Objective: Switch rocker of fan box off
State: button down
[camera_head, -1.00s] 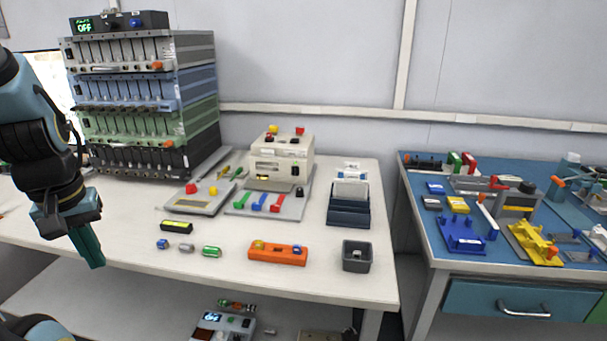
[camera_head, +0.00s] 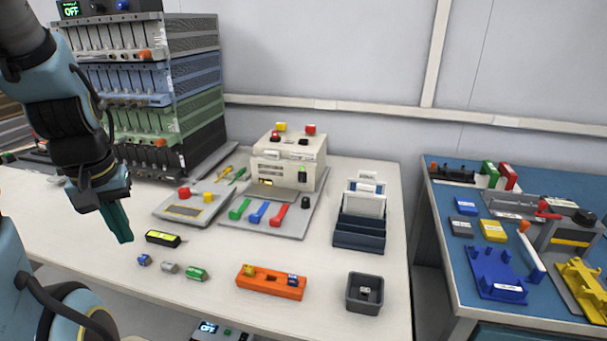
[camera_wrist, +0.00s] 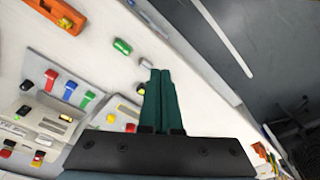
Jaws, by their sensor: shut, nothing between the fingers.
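No part is clearly marked as the fan box, and I cannot make out its rocker. A dark box with a green "OFF" display (camera_head: 105,8) sits on top of the cell rack, cut by the top edge of the head view. Another box with a lit display (camera_head: 215,331) is on the lower shelf, mostly cut off at the bottom edge. My gripper (camera_head: 122,236) is shut and empty, pointing down at the left side of the white table, left of the black-and-yellow block. Its closed green fingers (camera_wrist: 160,75) also show in the wrist view.
The multi-tier rack (camera_head: 200,77) stands at the back left. A cream machine (camera_head: 290,158), an orange holder (camera_head: 270,284), a dark cup (camera_head: 364,308) and small cylinders (camera_head: 196,274) stand on the white table. A blue table (camera_head: 447,245) with fixtures is to the right.

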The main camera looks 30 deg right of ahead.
aim_at(302, 178)
jog(key=w+d+f+n+t+h, duration=0.1)
jog(key=w+d+n, duration=0.3)
jog(key=d+n, duration=0.5)
jog(key=w+d+f+n+t+h+b, duration=0.1)
jog(key=w+d+n, duration=0.3)
jog(key=d+n, duration=0.6)
jog(key=w+d+f+n+t+h, duration=0.1)
jog(key=w+d+n, duration=0.3)
jog(key=d+n, duration=0.5)
jog(key=d+h, duration=0.1)
jog(key=d, duration=0.9)
jog(key=shift+f+n+t+h+b, duration=0.3)
jog(key=shift+t+h+b, duration=0.1)
jog(key=shift+w, duration=0.15)
jog(key=x, duration=1)
jog(key=shift+f+p, duration=0.15)
jog(key=shift+p, duration=0.25)
jog(key=shift+w+d+p, duration=0.85)
jog(key=shift+w+d, duration=0.05)
jog(key=shift+d, duration=0.05)
jog(key=shift+w+d+f, duration=0.15)
jog(key=shift+w+d, duration=0.25)
jog(key=shift+w, duration=0.1)
